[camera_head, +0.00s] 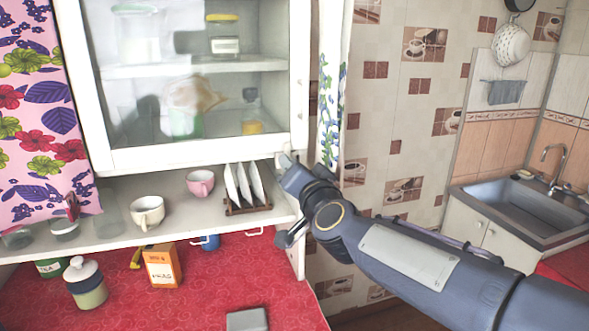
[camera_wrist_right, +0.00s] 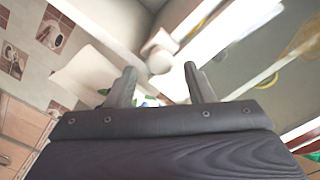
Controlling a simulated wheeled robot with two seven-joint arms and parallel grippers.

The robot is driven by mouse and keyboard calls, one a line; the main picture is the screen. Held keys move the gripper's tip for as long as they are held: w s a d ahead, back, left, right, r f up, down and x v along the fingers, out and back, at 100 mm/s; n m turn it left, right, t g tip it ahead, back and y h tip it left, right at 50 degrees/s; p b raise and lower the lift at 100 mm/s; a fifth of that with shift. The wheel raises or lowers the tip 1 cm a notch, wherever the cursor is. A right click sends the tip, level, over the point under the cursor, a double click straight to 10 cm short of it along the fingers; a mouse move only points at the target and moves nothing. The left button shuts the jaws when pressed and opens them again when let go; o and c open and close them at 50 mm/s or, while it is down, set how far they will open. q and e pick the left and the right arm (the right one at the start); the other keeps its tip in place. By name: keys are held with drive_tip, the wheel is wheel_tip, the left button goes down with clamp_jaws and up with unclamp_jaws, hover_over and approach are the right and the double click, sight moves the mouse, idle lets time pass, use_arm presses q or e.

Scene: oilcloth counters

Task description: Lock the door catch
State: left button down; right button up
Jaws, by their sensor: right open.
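The white cabinet door (camera_head: 200,155) with a glass pane fills the upper left of the head view and looks closed. A small pale piece at its lower right corner, which looks like the door catch (camera_head: 282,160), is partly hidden by my right gripper (camera_head: 291,168). In the right wrist view, a rounded white catch-like piece (camera_wrist_right: 160,52) lies just beyond and between the fingertips of my open right gripper (camera_wrist_right: 161,82). The fingers look empty and apart from it. I cannot tell whether the catch is locked. My left gripper is not in view.
Below the door, a shelf (camera_head: 180,229) holds a cream cup (camera_head: 147,212), a pink cup (camera_head: 200,183) and a plate rack (camera_head: 247,208) close to my right gripper. A floral curtain (camera_head: 333,85) hangs beside the cabinet. A sink (camera_head: 525,207) stands far right.

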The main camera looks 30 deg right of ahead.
drive_tip(key=v, duration=0.5)
drive_tip(key=shift+s, duration=0.3)
drive_tip(key=s+a+f+n+g+y, duration=0.4)
drive_tip(key=s+f+g, duration=0.2)
drive_tip(key=s+f, duration=0.4)
drive_tip(key=s+a+f+n+g+y, duration=0.4)
drive_tip(key=s+f, duration=0.6)
drive_tip(key=f, duration=0.5)
drive_tip(key=shift+s+a+f+n+g, duration=0.3)
drive_tip(key=shift+a+f+n+g, duration=0.1)
drive_tip(key=shift+a+n+g, duration=0.4)
